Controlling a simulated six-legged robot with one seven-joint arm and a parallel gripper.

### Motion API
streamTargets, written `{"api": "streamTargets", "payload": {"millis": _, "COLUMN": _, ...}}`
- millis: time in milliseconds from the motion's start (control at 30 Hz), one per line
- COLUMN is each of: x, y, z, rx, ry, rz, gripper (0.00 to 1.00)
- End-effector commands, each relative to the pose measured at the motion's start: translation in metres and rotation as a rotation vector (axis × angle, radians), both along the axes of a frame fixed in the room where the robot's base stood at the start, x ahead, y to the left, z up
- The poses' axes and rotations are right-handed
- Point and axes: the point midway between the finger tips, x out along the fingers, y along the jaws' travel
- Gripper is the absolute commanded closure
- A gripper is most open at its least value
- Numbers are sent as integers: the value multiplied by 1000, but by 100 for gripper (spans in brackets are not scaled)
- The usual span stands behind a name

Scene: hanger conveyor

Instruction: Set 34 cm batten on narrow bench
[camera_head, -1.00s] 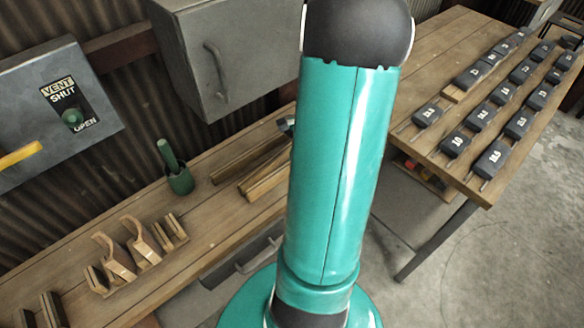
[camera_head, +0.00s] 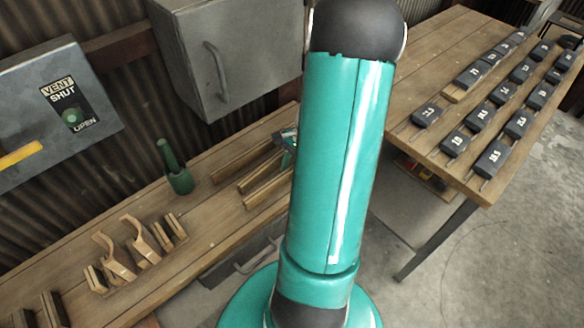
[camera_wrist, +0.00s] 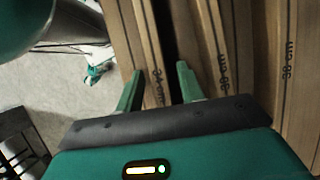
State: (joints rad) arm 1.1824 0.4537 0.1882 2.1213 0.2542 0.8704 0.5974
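The 34 cm batten (camera_wrist: 150,55) is a long light-brown wooden strip, its printed label partly seen in the wrist view. My gripper (camera_wrist: 160,82) is open, with one finger at each side of this batten near its label. I cannot tell whether the fingers touch it. In the head view a group of battens (camera_head: 262,178) lies on the wooden bench along the wall (camera_head: 212,218); my arm hides their right ends and most of my gripper. Which bench is the narrow one is not clear.
Battens marked 36 cm (camera_wrist: 212,40) and 38 cm (camera_wrist: 287,60) lie right of the gripper. A second bench (camera_head: 425,75) holds several black numbered blocks. A grey cabinet (camera_head: 240,60) hangs above.

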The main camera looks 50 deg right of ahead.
Motion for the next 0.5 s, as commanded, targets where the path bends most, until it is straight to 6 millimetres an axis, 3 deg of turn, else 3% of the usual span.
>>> {"api": "streamTargets", "payload": {"millis": 267, "x": 0, "y": 0, "z": 4, "rx": -1, "ry": 0, "rz": -1, "gripper": 62}}
{"api": "streamTargets", "payload": {"millis": 500, "x": -3, "y": -15, "z": 37, "rx": -5, "ry": -2, "rz": -1, "gripper": 62}}
